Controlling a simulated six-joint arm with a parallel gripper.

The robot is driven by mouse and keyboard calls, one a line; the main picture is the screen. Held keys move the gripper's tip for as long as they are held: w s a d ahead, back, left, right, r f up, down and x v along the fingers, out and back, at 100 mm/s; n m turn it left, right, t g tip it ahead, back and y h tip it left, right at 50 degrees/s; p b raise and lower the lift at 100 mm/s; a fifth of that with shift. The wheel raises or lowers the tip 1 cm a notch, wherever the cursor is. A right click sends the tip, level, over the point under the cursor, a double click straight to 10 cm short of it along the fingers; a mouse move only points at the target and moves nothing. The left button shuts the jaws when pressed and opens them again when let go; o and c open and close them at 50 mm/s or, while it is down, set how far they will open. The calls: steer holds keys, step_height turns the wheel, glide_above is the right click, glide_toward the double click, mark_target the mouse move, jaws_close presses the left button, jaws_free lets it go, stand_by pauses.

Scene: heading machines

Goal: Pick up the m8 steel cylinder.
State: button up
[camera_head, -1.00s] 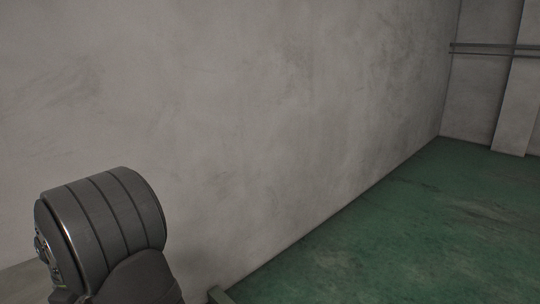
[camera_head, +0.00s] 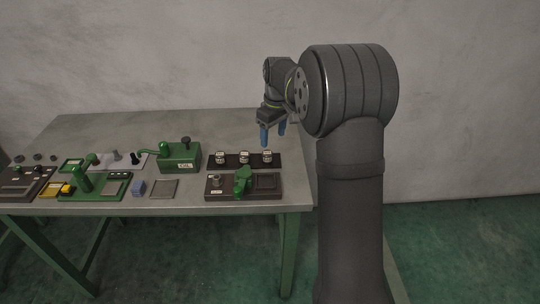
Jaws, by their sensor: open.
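Three small labelled cylinders stand in a row on a dark rack (camera_head: 231,161) on the workbench: a left one (camera_head: 221,158), a middle one (camera_head: 244,157) and a right one (camera_head: 267,156). Their labels are too small to read, so I cannot tell which is the m8 steel cylinder. My gripper (camera_head: 273,140) has blue fingers pointing down. It is open and empty, and appears above or behind the right cylinder; its exact distance is unclear.
The grey workbench (camera_head: 120,125) holds a dark fixture with a green clamp (camera_head: 242,181) in front of the rack, a green machine (camera_head: 180,158) to its left, a green press (camera_head: 88,184), a blue block (camera_head: 139,188) and a yellow item (camera_head: 56,190). The bench's back strip is clear.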

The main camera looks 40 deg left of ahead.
steer(key=w+a+r, duration=0.3)
steer(key=w+r, duration=0.1)
glide_toward(267, 152)
steer(key=shift+y, duration=0.4)
step_height(267, 152, down, 9)
steer(key=shift+s+a+r, duration=0.1)
steer(key=shift+a, duration=0.1)
steer(key=shift+c, duration=0.3)
steer(key=c, duration=1.2)
steer(key=shift+r, duration=0.15)
